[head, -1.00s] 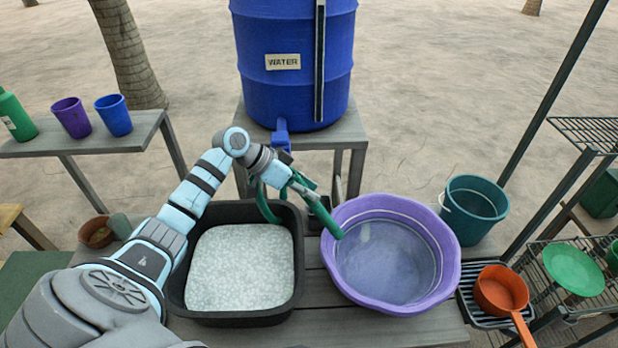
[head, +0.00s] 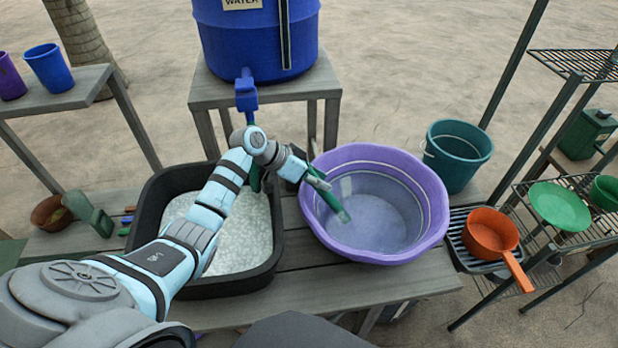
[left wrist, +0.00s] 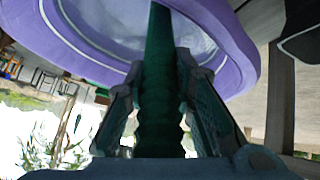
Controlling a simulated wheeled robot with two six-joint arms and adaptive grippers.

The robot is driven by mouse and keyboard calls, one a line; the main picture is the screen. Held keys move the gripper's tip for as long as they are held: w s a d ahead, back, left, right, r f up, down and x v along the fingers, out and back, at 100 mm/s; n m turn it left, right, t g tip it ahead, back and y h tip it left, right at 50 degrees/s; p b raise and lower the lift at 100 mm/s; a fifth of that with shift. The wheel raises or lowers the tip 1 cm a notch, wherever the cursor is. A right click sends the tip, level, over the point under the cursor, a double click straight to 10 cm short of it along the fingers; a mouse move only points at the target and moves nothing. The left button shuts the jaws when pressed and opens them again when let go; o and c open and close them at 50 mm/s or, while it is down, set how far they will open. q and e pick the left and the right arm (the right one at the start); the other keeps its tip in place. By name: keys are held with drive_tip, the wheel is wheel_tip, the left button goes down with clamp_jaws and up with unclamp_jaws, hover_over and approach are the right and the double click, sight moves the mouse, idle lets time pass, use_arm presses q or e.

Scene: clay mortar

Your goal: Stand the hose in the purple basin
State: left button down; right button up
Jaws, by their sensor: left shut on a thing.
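The green hose (head: 333,203) is in my left gripper (head: 312,178), which is shut on it at the left side of the purple basin (head: 437,215). The hose's free end hangs inside the basin's rim, tilted; I cannot tell whether it touches the bottom. Another stretch of hose shows behind my arm, over the black tub. In the left wrist view the hose (left wrist: 158,90) runs between my fingers toward the basin (left wrist: 235,50). My right gripper is not in view.
A black tub (head: 262,278) with pale contents stands left of the basin. A blue water barrel (head: 255,40) with a tap (head: 246,95) stands behind. A teal bucket (head: 458,155) and an orange pan (head: 490,233) are close on the basin's right.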

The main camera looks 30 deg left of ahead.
use_arm(q)
drive_tip(key=shift+w+d+f, duration=0.25)
drive_tip(key=shift+d+f, duration=0.05)
drive_tip(key=shift+f, duration=0.3)
drive_tip(key=shift+s, duration=0.1)
drive_tip(key=c, duration=1.3)
unclamp_jaws()
drive_tip(key=shift+o, duration=0.4)
drive_tip(key=o, duration=0.7)
drive_tip(key=shift+r, duration=0.1)
